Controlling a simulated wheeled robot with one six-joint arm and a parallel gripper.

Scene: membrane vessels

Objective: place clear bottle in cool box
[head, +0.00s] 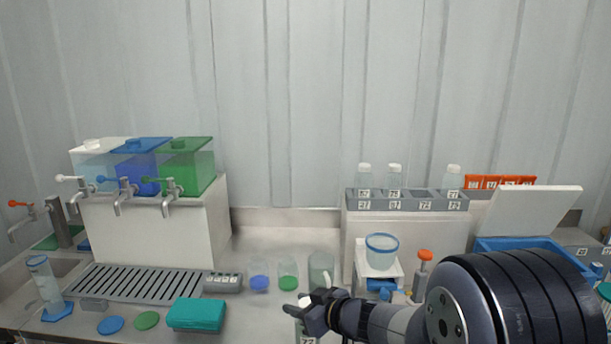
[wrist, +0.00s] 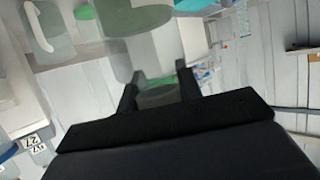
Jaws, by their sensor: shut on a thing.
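My gripper (head: 312,312) is at the front middle of the counter in the head view, with its fingers closed around a clear bottle just below its white cap (head: 304,299). Most of the bottle's body is hidden by the fingers or cut off by the frame's lower edge. In the wrist view, the clear bottle (wrist: 158,97) sits between the two fingers of my gripper (wrist: 160,72). The cool box (head: 515,243) is blue and stands at the right with its white lid (head: 530,211) raised. My arm hides part of its front.
A grey rack (head: 407,201) holds 3 white-capped bottles and has an empty slot. A blue-rimmed beaker (head: 382,251) and an orange-topped bottle (head: 424,262) stand between gripper and cool box. Clear vessels (head: 320,269) stand just behind the gripper. A teal block (head: 196,314) lies left.

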